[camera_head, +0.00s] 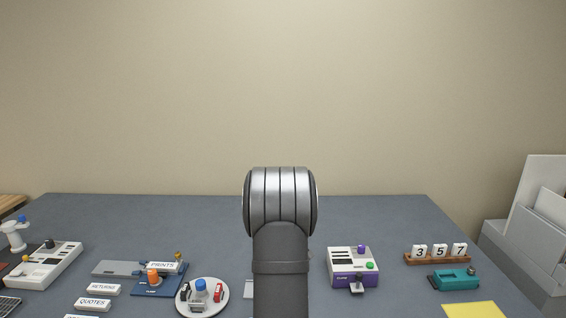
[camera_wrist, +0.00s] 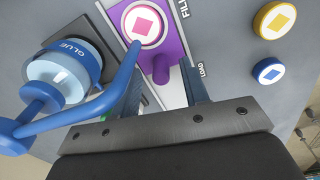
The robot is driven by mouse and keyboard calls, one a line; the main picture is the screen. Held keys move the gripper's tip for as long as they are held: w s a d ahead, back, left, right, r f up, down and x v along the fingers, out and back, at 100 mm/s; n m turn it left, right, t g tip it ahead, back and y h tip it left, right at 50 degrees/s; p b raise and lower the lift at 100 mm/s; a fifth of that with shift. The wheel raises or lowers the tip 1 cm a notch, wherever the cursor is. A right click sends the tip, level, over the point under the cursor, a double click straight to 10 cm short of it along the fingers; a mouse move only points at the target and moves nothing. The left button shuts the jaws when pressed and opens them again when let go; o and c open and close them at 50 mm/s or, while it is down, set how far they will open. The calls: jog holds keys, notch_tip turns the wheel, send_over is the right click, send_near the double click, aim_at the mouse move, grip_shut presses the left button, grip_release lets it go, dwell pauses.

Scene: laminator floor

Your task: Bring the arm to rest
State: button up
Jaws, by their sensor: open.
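My gripper (camera_wrist: 163,88) shows in the wrist view with its two dark blue fingers apart. A purple panel with a short purple peg (camera_wrist: 161,68) lies in line with the gap between the fingers; I cannot tell how far beyond them it is. In the head view my arm stands upright in the middle, and its gripper is hidden there.
In the wrist view, a blue glue container (camera_wrist: 62,75) with a blue handle crowds the left finger. Yellow (camera_wrist: 274,20) and blue (camera_wrist: 268,70) discs lie right. In the head view, a purple-white device (camera_head: 352,268) and a round plate (camera_head: 181,305) flank my arm on the grey table (camera_head: 380,220).

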notch_tip(320, 180, down, 2)
jog(key=shift+a, duration=0.15)
jog(key=shift+r, duration=0.1)
notch_tip(320, 180, up, 17)
notch_tip(320, 180, down, 17)
jog(key=shift+f, duration=0.1)
jog(key=a, duration=0.4)
jog(key=shift+a, duration=0.35)
notch_tip(320, 180, up, 17)
jog(key=s+d+f+m+t+y, duration=0.2)
jog(key=s+d+f+m+y, duration=0.1)
jog(key=m, duration=0.4)
jog(key=shift+s+d+t, duration=0.4)
jog(key=shift+d, duration=0.2)
